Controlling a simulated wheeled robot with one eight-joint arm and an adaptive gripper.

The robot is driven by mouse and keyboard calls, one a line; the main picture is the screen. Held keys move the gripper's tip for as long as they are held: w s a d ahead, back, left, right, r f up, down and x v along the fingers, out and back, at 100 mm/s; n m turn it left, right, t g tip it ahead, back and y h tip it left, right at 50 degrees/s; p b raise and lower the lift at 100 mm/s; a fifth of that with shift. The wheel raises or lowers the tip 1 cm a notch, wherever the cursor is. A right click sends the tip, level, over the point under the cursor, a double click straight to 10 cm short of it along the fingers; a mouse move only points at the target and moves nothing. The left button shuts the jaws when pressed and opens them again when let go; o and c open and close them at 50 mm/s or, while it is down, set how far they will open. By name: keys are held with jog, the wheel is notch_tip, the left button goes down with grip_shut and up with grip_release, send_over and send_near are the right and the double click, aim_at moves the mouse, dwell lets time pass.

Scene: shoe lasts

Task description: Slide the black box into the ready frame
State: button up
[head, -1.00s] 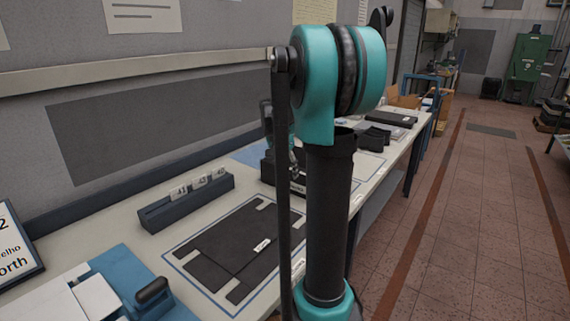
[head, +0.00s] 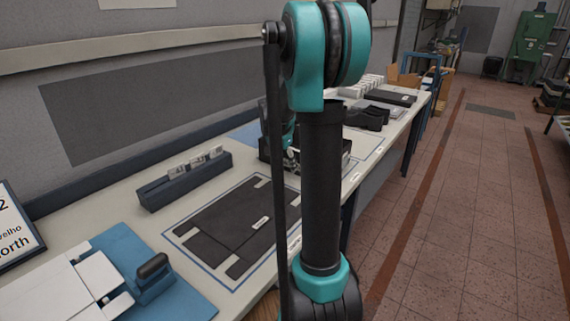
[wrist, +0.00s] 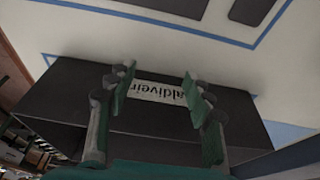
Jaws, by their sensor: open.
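The black box (wrist: 185,117) fills the lower middle of the wrist view, with a white label reading upside down on it. My gripper (wrist: 158,82) is open, its two teal and grey fingers apart over the box, one on each side of the label. I cannot tell whether they touch it. In the head view the black box (head: 345,149) stands on the bench, largely hidden behind my arm. Blue outlines mark the bench: one (head: 232,289) surrounds flat black pieces, another (head: 372,165) is partly visible beyond my arm. I cannot read which is the ready frame.
A dark rack (head: 190,182) with number cards stands near the wall. A blue mat (head: 190,303) with white parts and a black-handled tool lies at front left. The aisle at right is clear.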

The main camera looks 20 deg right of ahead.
jog(key=shift+w+d, duration=1.85)
jog(key=shift+d, duration=0.9)
jog(key=shift+w+d, duration=1.85)
jog(key=shift+d, duration=0.95)
jog(key=shift+w+d, duration=1.85)
jog(key=shift+d, duration=1.05)
jog(key=shift+w+d, duration=1.1)
jog(key=shift+d, duration=0.55)
jog(key=shift+w+d, duration=1.15)
jog(key=shift+d, duration=0.5)
jog(key=shift+w+d, duration=1.1)
jog(key=shift+d, duration=0.55)
jog(key=shift+s+a+r, duration=0.3)
jog(key=shift+a+r, duration=0.15)
jog(key=shift+r, duration=0.4)
jog(key=shift+s+a+r, duration=0.25)
jog(key=shift+a+r, duration=0.15)
jog(key=shift+r, duration=0.4)
jog(key=shift+s+a+r, duration=0.3)
jog(key=shift+a+r, duration=0.15)
jog(key=shift+r, duration=0.4)
